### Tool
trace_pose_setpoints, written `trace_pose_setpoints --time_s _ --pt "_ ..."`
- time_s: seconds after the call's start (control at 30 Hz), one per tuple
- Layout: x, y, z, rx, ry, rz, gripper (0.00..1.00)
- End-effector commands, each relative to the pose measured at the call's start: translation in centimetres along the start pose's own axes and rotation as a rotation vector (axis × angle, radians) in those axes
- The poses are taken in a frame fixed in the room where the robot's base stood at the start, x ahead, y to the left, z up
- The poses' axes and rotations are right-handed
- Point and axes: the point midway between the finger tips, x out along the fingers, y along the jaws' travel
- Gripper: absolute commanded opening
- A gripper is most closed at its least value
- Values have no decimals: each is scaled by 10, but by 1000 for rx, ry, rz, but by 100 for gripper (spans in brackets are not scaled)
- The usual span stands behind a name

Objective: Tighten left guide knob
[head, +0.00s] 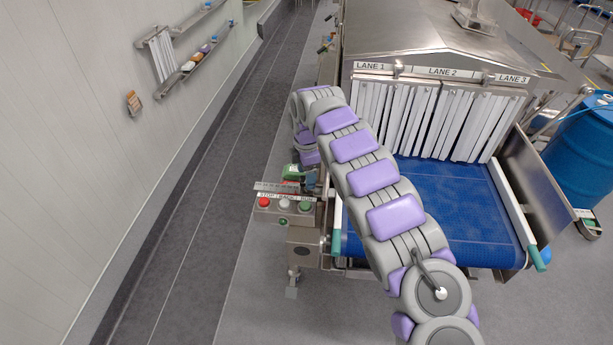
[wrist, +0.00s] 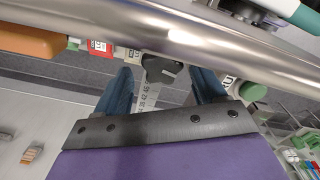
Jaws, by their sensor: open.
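A dark knob (wrist: 160,68) shows in the wrist view, just below a shiny metal rail. A white scale strip with numbers (wrist: 147,95) runs from it toward my gripper. My gripper (wrist: 163,82) has two blue fingers spread wide, one on each side of the knob and strip. A gap shows on both sides, and nothing is held. Whether the fingertips reach as deep as the knob is hard to tell. In the head view my arm covers most of this area at the conveyor's left side, and I cannot make out the knob there.
A control box with red, white and green buttons (head: 284,205) sits close to my gripper. The blue belt (head: 455,205) and strip curtains (head: 430,115) lie to the right. A blue barrel (head: 583,150) stands far right. The floor (head: 190,220) at left is clear.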

Motion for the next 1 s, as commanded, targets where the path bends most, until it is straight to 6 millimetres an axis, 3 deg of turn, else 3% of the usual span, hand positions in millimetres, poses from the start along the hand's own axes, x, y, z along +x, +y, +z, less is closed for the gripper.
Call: trace_pose_setpoints --time_s 0.17,0.47,1.0 --pt "11 0 0 0 0 0 70" --pt "12 0 1 0 0 1 69" --pt "12 0 0 0 0 2 17"
